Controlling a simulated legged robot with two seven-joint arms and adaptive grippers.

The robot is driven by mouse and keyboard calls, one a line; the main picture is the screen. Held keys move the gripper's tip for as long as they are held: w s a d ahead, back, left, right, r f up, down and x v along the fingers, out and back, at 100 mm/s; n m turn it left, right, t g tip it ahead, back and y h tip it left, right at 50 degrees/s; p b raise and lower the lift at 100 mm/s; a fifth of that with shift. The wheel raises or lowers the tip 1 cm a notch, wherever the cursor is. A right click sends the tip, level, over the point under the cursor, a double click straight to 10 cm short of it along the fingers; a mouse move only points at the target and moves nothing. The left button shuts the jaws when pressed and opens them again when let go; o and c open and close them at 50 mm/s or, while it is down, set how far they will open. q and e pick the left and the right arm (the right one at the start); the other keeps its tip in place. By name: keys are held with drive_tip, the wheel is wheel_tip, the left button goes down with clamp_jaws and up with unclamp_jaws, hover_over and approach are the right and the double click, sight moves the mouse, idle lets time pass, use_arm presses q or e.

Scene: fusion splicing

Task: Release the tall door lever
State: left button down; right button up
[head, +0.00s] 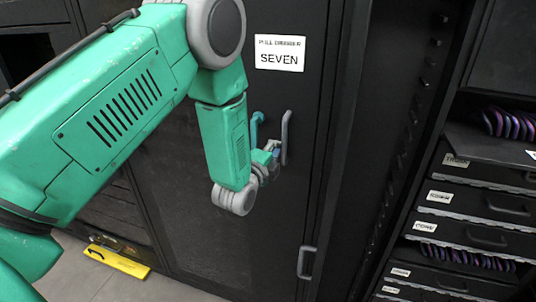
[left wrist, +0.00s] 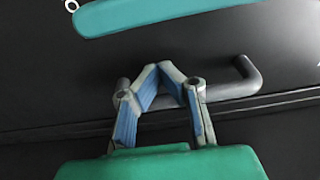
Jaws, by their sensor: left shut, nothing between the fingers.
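The tall black cabinet door (head: 215,200) carries a grey bar handle (head: 286,138). A teal lever-like piece (head: 256,130) sits just left of the handle. My left gripper (head: 274,152) is at the handle's lower end, below the teal piece. In the left wrist view my left gripper (left wrist: 160,68) is shut, its blue-padded fingers meeting in front of the grey handle (left wrist: 238,88), with nothing seen between them. I cannot tell whether they touch it. A teal bar (left wrist: 165,14) crosses the top of that view, apart from the fingertips. My right gripper is out of view.
A label reading SEVEN (head: 280,53) is on the door. A second grey handle (head: 306,262) is lower down. A rack of labelled drawers (head: 470,205) stands to the right. A yellow object (head: 117,262) lies on the floor at lower left.

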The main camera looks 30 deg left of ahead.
sight(256, 136)
use_arm(q)
drive_tip(key=a, duration=0.1)
drive_tip(key=s+a, duration=0.1)
drive_tip(key=s+a+p, duration=0.1)
drive_tip(key=a, duration=0.1)
drive_tip(key=shift+w+d, duration=0.1)
idle(0.3)
